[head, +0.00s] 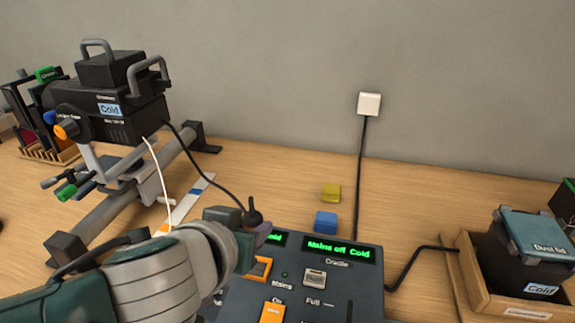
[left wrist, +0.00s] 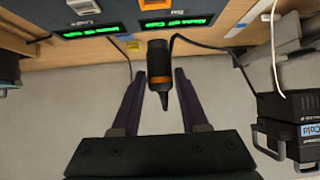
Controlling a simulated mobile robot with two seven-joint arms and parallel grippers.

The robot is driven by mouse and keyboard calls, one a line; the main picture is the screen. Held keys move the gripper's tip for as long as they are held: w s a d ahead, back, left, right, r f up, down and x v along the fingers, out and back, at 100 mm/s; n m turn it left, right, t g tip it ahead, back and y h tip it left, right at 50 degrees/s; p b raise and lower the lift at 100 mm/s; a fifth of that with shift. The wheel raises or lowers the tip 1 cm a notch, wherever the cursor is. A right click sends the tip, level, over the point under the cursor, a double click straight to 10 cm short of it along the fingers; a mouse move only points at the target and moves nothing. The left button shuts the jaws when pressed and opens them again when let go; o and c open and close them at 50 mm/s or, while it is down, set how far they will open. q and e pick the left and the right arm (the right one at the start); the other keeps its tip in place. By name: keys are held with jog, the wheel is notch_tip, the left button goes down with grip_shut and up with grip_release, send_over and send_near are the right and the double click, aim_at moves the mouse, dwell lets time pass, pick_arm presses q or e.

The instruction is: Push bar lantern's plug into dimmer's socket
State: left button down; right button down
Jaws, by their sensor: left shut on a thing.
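The bar lantern (head: 128,119) is a black lamp with a Cold label, mounted on a grey bar at the left. Its dark cable runs to the plug (head: 253,216), which is black with an orange band in the left wrist view (left wrist: 158,62). My left gripper (head: 262,232) is shut on the plug, at the back left of the dimmer (head: 325,286). The dimmer's green display reads "Mains off Cold"; another display is partly covered by my gripper. I cannot make out the socket. The lantern also shows in the left wrist view (left wrist: 290,118). My right gripper is not in view.
A yellow block (head: 331,192) and a blue block (head: 326,222) lie behind the dimmer. A black cable runs from a white wall box (head: 369,104) towards the dimmer. A wooden tray (head: 475,290) with a dark lidded bin stands at the right. Table between is clear.

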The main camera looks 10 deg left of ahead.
pick_arm(q)
jog(key=shift+s, duration=0.15)
notch_tip(320, 180, down, 5)
jog(key=b, duration=0.5)
jog(key=shift+f, duration=0.15)
jog(key=shift+f+b, duration=0.95)
jog(key=shift+b, duration=0.1)
dwell(1.6)
jog(key=shift+s+a+f, duration=0.1)
jog(key=shift+a+f, duration=0.05)
jog(key=shift+f, duration=0.15)
dwell(0.4)
jog(key=shift+c, duration=1.8)
grip_release()
jog(key=shift+r, duration=0.1)
jog(key=shift+r, duration=0.15)
